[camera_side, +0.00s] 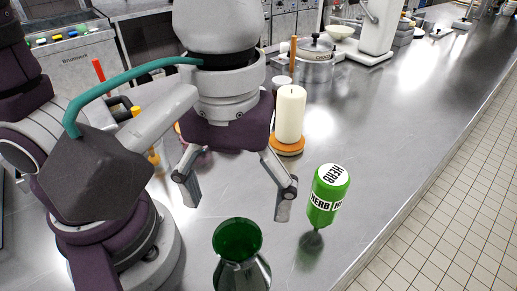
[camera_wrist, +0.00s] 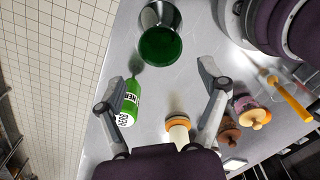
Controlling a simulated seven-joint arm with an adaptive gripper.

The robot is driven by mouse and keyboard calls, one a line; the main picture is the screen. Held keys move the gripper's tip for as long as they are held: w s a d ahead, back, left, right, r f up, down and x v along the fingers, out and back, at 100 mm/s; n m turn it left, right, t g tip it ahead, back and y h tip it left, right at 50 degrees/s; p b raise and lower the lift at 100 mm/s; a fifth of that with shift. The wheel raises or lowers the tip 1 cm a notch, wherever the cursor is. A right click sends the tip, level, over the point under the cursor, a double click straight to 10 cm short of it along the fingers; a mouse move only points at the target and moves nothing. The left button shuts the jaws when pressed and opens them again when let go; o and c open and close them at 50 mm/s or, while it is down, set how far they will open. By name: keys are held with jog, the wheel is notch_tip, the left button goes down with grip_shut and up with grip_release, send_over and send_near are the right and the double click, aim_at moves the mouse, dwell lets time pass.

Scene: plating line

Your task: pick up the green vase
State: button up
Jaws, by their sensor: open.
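The green vase (camera_side: 238,273) stands at the bottom of the side view, its wide round mouth green inside and its lower body cut off by the frame edge. In the wrist view the vase (camera_wrist: 160,45) is at the top centre, beyond my fingertips, with its green mouth towards the camera. My gripper (camera_side: 236,207) is open and empty, fingers pointing down over the counter. In the wrist view my gripper (camera_wrist: 157,76) has its two fingers spread wide, the vase apart from them.
A green herb bottle (camera_side: 328,195) stands right of my gripper; in the wrist view it (camera_wrist: 131,103) is by the left finger. A white candle (camera_side: 290,113) on an orange base stands behind. A lidded pot (camera_side: 316,67) is farther back. The counter's right side is mostly clear.

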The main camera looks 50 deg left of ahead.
aim_at(238, 246)
notch_tip(238, 246, down, 8)
jog(key=shift+s+f, duration=0.15)
jog(key=c, duration=1.2)
